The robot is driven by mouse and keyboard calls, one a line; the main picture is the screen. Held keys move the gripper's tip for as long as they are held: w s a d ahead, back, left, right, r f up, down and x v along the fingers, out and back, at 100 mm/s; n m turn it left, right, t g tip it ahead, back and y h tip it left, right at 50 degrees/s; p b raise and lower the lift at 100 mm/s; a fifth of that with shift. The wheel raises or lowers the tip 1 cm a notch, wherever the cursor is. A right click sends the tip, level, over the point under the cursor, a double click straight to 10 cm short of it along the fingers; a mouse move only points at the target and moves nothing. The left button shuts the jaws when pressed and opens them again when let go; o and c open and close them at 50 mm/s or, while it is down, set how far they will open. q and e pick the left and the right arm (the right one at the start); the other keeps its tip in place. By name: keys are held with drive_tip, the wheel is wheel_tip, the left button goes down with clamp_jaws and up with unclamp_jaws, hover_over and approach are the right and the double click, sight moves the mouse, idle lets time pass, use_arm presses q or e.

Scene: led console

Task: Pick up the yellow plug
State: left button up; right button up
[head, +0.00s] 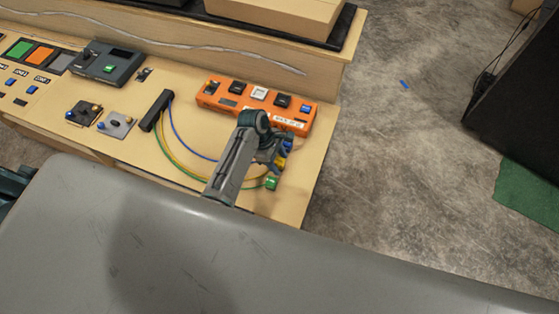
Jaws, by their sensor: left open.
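The yellow plug (281,162) lies near the right edge of the wooden bench, at the end of a yellow cable. A blue plug (288,146) is just behind it and a green plug (271,183) just in front. My left gripper (274,157) is open and low over the bench, close beside the yellow plug. The gripper and wrist partly hide the plugs, and I cannot tell whether the fingers touch the yellow one. My right gripper is not in view.
The cables run from a black block (156,110) to the plugs. A grey console box (103,67) and small switch plates (116,124) stand at left. The bench (312,150) ends just right of the plugs.

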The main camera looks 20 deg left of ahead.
use_arm(q)
drive_tip(key=shift+d+f, duration=0.2)
drive_tip(key=shift+f, duration=0.3)
drive_tip(key=c, duration=1.1)
drive_tip(key=shift+r, duration=0.2)
drive_tip(key=shift+r+b, duration=0.4)
drive_tip(key=shift+r, duration=0.2)
drive_tip(key=shift+s+b+v, duration=0.2)
drive_tip(key=shift+b+v, duration=0.35)
drive_tip(key=shift+v, duration=0.4)
drive_tip(key=s+a+b, duration=0.1)
drive_tip(key=s+a, duration=0.1)
drive_tip(key=a, duration=0.2)
drive_tip(key=s+a+r+b, duration=0.1)
drive_tip(key=s+a, duration=0.2)
drive_tip(key=a, duration=0.1)
drive_tip(key=s+a+b, duration=0.1)
drive_tip(key=s+a, duration=0.1)
drive_tip(key=a, duration=0.3)
drive_tip(key=shift+s+a+r+b, duration=0.1)
drive_tip(key=shift+s+r+b, duration=0.2)
